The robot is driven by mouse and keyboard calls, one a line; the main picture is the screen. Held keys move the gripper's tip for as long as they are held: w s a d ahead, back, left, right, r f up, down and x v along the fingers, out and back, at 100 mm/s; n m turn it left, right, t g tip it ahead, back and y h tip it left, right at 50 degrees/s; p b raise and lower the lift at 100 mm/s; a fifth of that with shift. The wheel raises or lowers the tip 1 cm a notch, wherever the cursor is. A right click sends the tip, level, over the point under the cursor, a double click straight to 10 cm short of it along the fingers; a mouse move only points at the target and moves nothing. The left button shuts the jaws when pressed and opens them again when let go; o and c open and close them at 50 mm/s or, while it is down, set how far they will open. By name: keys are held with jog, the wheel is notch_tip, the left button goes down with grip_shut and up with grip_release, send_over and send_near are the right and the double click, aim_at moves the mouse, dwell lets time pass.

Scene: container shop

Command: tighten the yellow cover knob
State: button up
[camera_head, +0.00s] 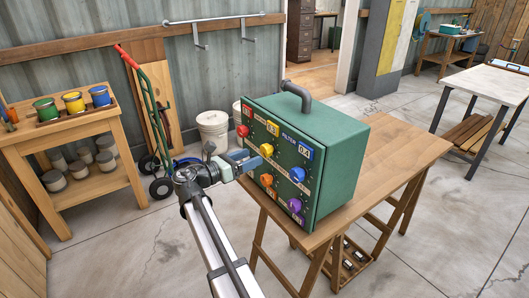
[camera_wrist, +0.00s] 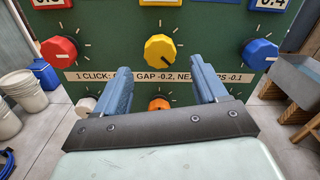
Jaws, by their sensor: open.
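The yellow knob (camera_head: 266,150) is on the front of a green box (camera_head: 340,165), in the upper row between a red knob (camera_head: 242,131) and a blue knob (camera_head: 298,174). In the wrist view the yellow knob (camera_wrist: 160,50) is round with a ridged edge and has a dark line toward its lower right. My gripper (camera_wrist: 161,84) is open and empty. Its two blue fingers point at the panel, one left and one right of the knob's line, and sit below it in the picture. I see no contact with the knob.
Below are an orange knob (camera_wrist: 159,103) and a white knob (camera_wrist: 86,106), partly hidden by my gripper. A purple knob (camera_head: 294,205) is lower right. A printed strip (camera_wrist: 150,77) runs under the upper row. The box stands on a wooden table (camera_head: 400,150).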

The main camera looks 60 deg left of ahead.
aim_at(263, 152)
jog(key=w, duration=0.6)
jog(key=shift+w, duration=0.3)
jog(key=shift+c, duration=0.3)
jog(key=c, duration=1)
jog(key=m, duration=0.4)
jog(key=shift+m, duration=2.4)
